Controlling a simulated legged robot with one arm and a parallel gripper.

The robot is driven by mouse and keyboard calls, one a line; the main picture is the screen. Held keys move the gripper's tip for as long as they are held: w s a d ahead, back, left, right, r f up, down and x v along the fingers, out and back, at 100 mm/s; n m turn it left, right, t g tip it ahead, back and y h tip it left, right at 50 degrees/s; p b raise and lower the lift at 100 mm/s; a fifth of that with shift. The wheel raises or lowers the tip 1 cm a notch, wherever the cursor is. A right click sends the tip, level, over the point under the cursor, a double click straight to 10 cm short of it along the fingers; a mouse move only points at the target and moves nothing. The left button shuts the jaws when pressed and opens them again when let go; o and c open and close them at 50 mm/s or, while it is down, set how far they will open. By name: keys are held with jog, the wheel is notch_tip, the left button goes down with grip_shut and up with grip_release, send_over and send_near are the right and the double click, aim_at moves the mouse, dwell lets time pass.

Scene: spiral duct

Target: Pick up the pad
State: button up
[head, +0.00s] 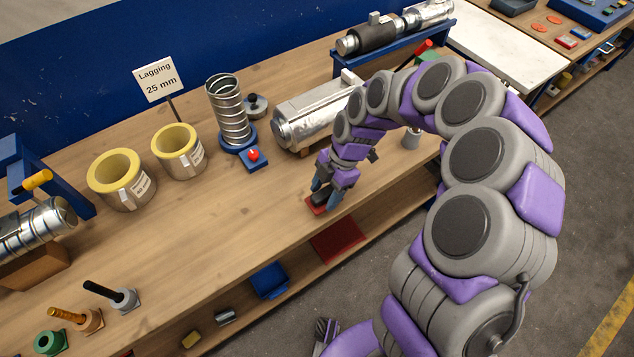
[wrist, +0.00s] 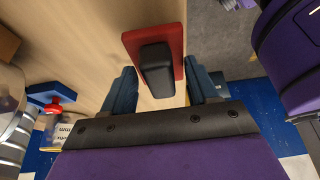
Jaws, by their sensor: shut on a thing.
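The pad (head: 316,205) is a red plate with a black block-shaped grip on top, near the front edge of the wooden bench. In the wrist view the pad (wrist: 134,42) shows its red plate around the black grip. My gripper (head: 327,193) points down over it, with blue fingers on either side of the black grip. In the wrist view my gripper (wrist: 161,85) is shut on the pad. I cannot tell whether the pad rests on the bench or is slightly raised.
A silver-clad duct (head: 305,118) lies behind my gripper. A spiral duct coil (head: 229,112) stands on a blue base, beside a red-button box (head: 253,159). Yellow-lined lagging rings (head: 180,150) stand further left. The bench (head: 225,215) left of the pad is clear.

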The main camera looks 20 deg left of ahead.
jog(key=s+d+r+p, duration=0.1)
jog(key=s+d, duration=0.6)
jog(key=d, duration=0.2)
jog(key=shift+s+d, duration=0.3)
jog(key=shift+s, duration=0.05)
jog(key=shift+r, duration=0.1)
